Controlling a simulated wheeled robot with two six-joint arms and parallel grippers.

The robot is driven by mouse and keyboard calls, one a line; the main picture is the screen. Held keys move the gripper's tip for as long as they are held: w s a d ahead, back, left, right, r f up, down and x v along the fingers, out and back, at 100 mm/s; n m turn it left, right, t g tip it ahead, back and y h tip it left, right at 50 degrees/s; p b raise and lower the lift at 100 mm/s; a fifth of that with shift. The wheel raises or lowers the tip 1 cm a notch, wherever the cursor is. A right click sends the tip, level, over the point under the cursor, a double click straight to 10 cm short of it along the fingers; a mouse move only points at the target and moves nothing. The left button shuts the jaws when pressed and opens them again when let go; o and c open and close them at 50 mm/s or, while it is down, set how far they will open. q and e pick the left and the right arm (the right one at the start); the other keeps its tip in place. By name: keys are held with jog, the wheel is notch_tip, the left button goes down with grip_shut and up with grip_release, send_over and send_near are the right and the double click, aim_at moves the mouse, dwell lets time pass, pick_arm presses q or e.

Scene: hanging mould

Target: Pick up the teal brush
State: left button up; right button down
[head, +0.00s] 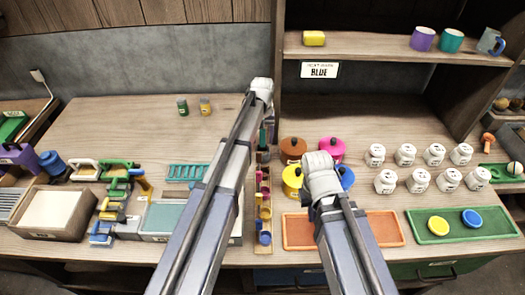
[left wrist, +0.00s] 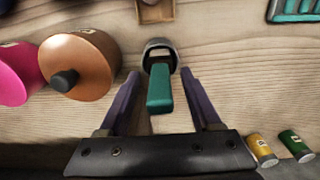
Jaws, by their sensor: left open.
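The teal brush (left wrist: 160,92) is in the left wrist view, with its teal handle pointing toward the gripper. Its far end meets a dark grey round holder or cup (left wrist: 160,46); I cannot tell how deep it sits in it. In the head view a small teal piece (head: 263,136), probably the brush, shows just right of my left arm. My left gripper (left wrist: 158,75) is open, with one purple-grey finger on each side of the handle, apparently without touching it. Its fingers are hidden in the head view. My right arm is over the bench, but its gripper fingers are not visible.
An orange-brown pot (head: 292,150) and a pink pot (head: 331,150) stand right of the brush. White jars (head: 405,154) fill the right side. The back left bench is mostly clear.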

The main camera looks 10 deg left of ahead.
pick_arm(q)
jog(key=shift+c, duration=0.2)
grip_shut()
dwell(0.3)
